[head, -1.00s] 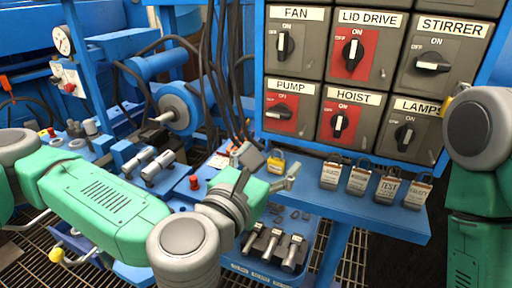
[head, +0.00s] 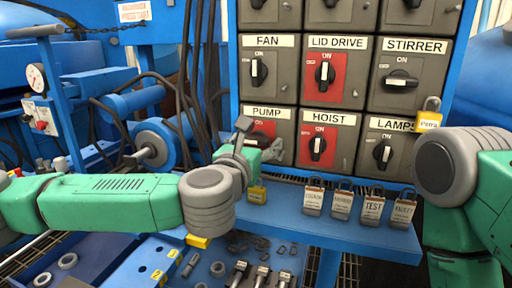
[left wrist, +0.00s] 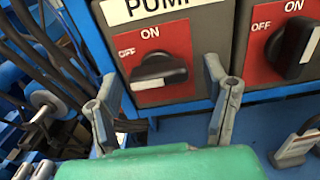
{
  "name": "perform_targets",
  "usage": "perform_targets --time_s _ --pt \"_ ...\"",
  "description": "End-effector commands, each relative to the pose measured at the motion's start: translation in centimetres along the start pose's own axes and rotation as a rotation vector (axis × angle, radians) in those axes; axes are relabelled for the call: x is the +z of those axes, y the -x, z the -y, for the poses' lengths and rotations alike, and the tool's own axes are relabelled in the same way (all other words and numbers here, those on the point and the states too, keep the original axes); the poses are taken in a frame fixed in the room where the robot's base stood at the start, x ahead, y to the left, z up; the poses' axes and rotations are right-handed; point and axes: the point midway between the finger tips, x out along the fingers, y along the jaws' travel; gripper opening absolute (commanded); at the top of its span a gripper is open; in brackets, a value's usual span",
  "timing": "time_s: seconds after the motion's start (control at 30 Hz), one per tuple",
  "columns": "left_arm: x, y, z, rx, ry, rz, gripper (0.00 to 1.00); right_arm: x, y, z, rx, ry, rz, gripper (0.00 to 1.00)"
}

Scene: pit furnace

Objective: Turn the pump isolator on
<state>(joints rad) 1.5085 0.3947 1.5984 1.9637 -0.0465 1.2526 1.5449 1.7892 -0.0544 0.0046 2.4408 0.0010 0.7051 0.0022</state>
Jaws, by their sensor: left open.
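The pump isolator (head: 262,128) is a black rotary knob on a red plate under a PUMP label, partly hidden by my gripper in the head view. In the left wrist view the pump isolator (left wrist: 158,72) shows clearly, its handle lying nearly horizontal. ON is marked above it and OFF to its upper left. My left gripper (head: 259,138) is open in front of the pump box. In the left wrist view its fingers (left wrist: 160,70) stand to either side of the knob, with no visible contact. My right gripper is out of view.
The hoist switch (head: 317,148) is just right of the pump, with the fan switch (head: 259,71) above. Black cables (head: 188,90) run left of the panel.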

Motion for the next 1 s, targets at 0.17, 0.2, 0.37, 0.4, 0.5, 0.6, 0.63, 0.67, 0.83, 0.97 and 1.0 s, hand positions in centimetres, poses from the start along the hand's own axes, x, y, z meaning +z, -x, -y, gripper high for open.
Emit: perform_targets --time_s 0.17,0.2,0.37,0.4,0.5,0.6,0.63,0.67,0.83,0.97,1.0 --pt "0.0 -0.5 0.0 0.001 0.0 0.0 0.69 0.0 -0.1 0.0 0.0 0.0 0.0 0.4" --pt "0.1 -0.5 0.0 0.001 -0.001 0.0 0.69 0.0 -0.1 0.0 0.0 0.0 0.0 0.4" --pt "0.0 -0.5 0.0 0.001 -0.001 0.0 0.62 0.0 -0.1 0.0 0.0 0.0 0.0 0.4" --pt "0.0 -0.5 0.0 0.001 -0.001 0.0 0.48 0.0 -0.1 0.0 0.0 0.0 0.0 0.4" --pt "0.0 -0.5 0.0 0.001 -0.001 0.0 0.18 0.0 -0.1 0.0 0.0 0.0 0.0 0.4" --pt "0.0 -0.5 0.0 0.001 -0.001 0.0 0.19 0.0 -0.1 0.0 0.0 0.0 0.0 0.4" --pt "0.0 -0.5 0.0 0.001 -0.002 0.0 0.19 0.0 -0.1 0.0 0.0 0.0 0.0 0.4" --pt "0.0 -0.5 0.0 0.001 -0.003 0.0 0.19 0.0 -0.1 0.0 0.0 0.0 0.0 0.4" --pt "0.1 -0.5 0.0 0.001 -0.032 0.0 0.19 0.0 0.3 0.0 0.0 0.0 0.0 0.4" --pt "0.2 -0.5 0.0 0.001 -0.086 -0.001 0.19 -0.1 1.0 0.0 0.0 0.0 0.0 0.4" --pt "0.2 -0.5 -0.1 0.001 -0.11 -0.001 0.19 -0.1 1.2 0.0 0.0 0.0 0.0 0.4"
